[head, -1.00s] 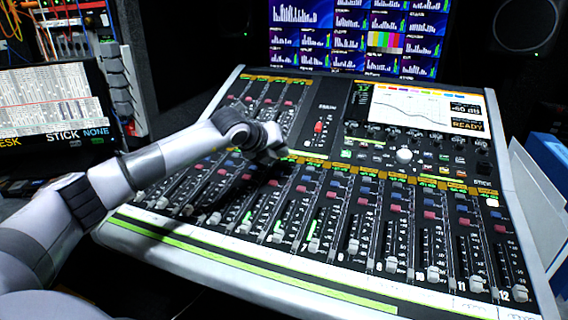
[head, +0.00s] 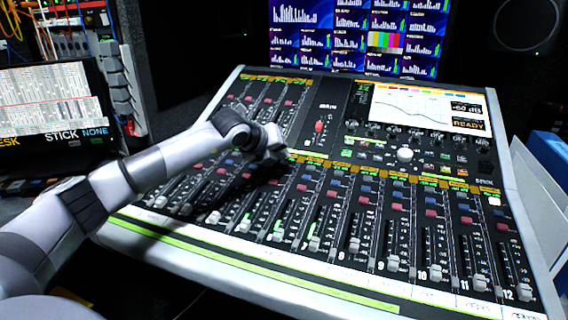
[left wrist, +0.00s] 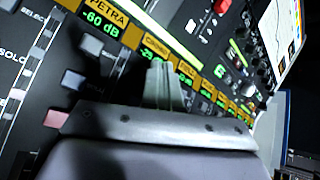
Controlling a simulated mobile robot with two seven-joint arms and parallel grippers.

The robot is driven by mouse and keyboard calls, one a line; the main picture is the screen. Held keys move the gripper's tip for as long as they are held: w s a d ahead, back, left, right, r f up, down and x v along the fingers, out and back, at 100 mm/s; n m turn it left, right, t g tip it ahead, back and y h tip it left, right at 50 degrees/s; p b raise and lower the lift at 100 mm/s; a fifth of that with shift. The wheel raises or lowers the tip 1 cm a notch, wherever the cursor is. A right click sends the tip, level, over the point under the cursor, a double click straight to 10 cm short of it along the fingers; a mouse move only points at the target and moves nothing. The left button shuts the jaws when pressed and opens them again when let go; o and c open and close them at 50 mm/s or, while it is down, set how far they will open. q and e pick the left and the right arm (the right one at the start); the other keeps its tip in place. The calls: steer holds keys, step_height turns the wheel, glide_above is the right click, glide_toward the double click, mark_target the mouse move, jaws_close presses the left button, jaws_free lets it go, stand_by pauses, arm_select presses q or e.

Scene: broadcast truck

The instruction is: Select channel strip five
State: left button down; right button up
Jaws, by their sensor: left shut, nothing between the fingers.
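The mixing console (head: 330,262) fills the middle of the head view, with a row of numbered channel strips along its front. My left gripper (head: 280,155) is over the strips, left of the console's middle, just below the orange scribble labels. In the left wrist view its shut, empty fingers (left wrist: 163,85) point at the label row. Strip five's upper part is hard to pick out behind my arm and gripper. I cannot tell whether the fingertips touch the panel.
Fader caps (head: 354,244) stand up along the lower strips. A monitor (head: 352,35) is behind, a screen (head: 50,115) at left, and white panels (head: 535,205) at right.

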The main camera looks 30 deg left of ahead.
arm_select(q)
steer(key=shift+f+b, duration=0.45)
steer(key=shift+b, duration=0.05)
stand_by(0.4)
steer(key=shift+r, duration=0.15)
steer(key=shift+s+r+p, duration=0.1)
steer(key=shift+r+p, duration=0.25)
steer(key=shift+r, duration=0.35)
steer(key=r, duration=0.1)
steer(key=r+p, duration=0.1)
steer(key=r, duration=0.1)
steer(key=r+p, duration=0.1)
steer(key=r, duration=0.1)
steer(key=shift+s+d, duration=0.1)
steer(key=shift+s, duration=0.2)
steer(key=shift+f, duration=0.1)
stand_by(0.8)
